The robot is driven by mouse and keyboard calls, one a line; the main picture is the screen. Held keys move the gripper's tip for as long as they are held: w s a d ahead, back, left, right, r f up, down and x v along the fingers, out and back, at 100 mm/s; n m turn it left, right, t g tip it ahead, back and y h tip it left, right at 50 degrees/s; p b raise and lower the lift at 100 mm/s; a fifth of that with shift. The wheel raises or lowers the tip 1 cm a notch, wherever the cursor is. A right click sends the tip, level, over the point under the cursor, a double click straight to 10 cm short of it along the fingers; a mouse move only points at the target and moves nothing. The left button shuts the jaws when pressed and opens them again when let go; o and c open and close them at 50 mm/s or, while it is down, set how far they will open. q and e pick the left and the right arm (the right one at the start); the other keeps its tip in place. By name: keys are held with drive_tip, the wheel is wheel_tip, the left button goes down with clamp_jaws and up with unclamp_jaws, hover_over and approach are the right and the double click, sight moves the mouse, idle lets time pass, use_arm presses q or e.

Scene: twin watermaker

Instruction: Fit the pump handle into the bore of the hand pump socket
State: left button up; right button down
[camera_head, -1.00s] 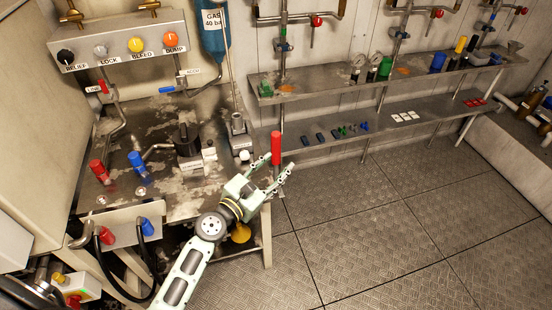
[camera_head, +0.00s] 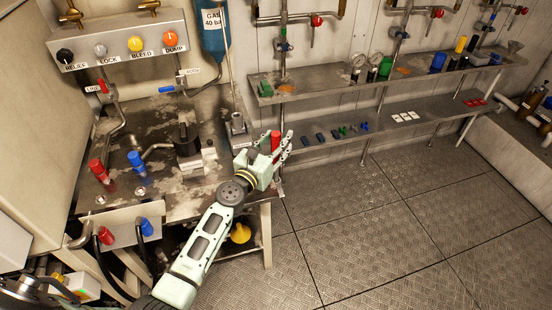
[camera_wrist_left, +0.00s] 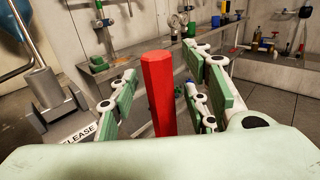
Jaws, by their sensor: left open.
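The pump handle, with its red grip (camera_head: 276,141), stands upright at the right edge of the steel bench. Its lower part is hidden behind my gripper. My left gripper (camera_head: 281,146) is open, with its fingers on both sides of the red grip. In the left wrist view the grip (camera_wrist_left: 158,95) rises between the green finger pads, with gaps visible on both sides. A grey metal block with a short cylinder (camera_head: 238,127), which looks like the hand pump socket, stands on the bench left of the handle. It also shows in the left wrist view (camera_wrist_left: 48,97); its bore cannot be made out. My right gripper is not in view.
A black-topped device (camera_head: 187,140) and red and blue knobs stand on the bench (camera_head: 150,115). A blue gas cylinder (camera_head: 214,32) hangs above. Wall shelves (camera_head: 340,88) with small parts run to the right. The floor (camera_head: 400,220) at the right is clear.

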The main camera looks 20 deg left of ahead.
use_arm(q)
clamp_jaws()
idle(0.3)
drive_tip(key=shift+r, duration=0.15)
